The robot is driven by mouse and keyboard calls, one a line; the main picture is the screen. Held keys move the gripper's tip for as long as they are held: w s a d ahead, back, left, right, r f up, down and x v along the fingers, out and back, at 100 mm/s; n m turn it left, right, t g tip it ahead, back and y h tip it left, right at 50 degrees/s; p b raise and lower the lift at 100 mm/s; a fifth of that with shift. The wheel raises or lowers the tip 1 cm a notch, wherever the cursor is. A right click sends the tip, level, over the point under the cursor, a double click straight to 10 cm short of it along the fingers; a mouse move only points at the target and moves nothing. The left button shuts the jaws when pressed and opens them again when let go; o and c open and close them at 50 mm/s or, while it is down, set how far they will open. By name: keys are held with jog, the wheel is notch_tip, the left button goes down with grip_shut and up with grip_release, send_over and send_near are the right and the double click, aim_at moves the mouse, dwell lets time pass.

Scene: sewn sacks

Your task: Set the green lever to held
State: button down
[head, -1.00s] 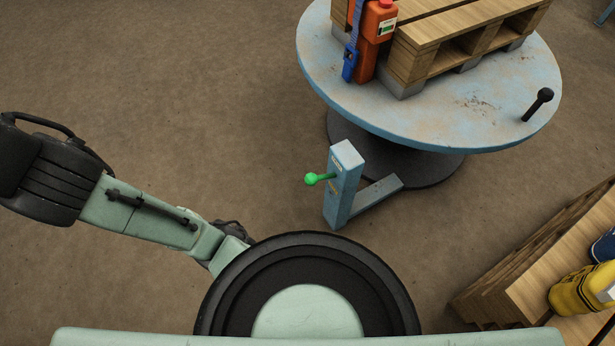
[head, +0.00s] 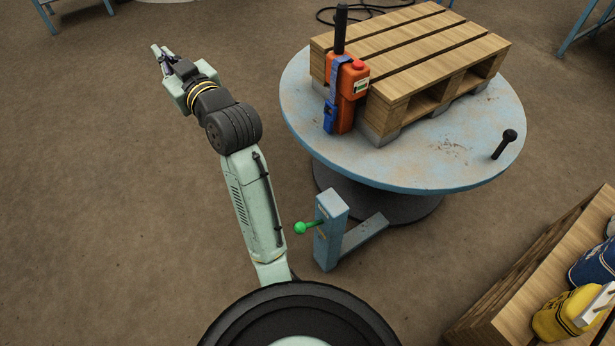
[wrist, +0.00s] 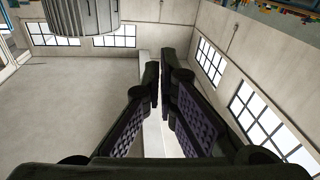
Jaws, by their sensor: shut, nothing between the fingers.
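The green lever (head: 306,228) has a round green knob on a short stem. It sticks out to the left from a blue-grey post (head: 328,230) beside the round turntable. The markings on the post are too small to read. My gripper (head: 157,49) is at the upper left of the head view, well apart from the lever, over bare floor. In the wrist view my gripper (wrist: 160,85) has its fingers together with nothing between them. The wrist view shows walls and windows, not the lever.
The left floor is clear.

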jog(key=d+f+m+g+h+p, duration=0.35)
jog(key=d+f+g+h, duration=0.2)
jog(key=d+f, duration=1.65)
jog(key=s+d+f+g+y+p, duration=0.1)
jog(key=s+d+f+g, duration=0.1)
jog(key=s+d+f, duration=0.2)
jog(key=s+d+f+m+g+p, duration=0.1)
jog(key=s+d+f+g, duration=0.2)
jog(key=s+d+f, duration=0.2)
jog(key=s+d, duration=0.3)
jog(key=s, duration=0.2)
jog(key=shift+s+y+p, duration=0.35)
jog(key=shift+s, duration=0.05)
jog(key=shift+f, duration=0.15)
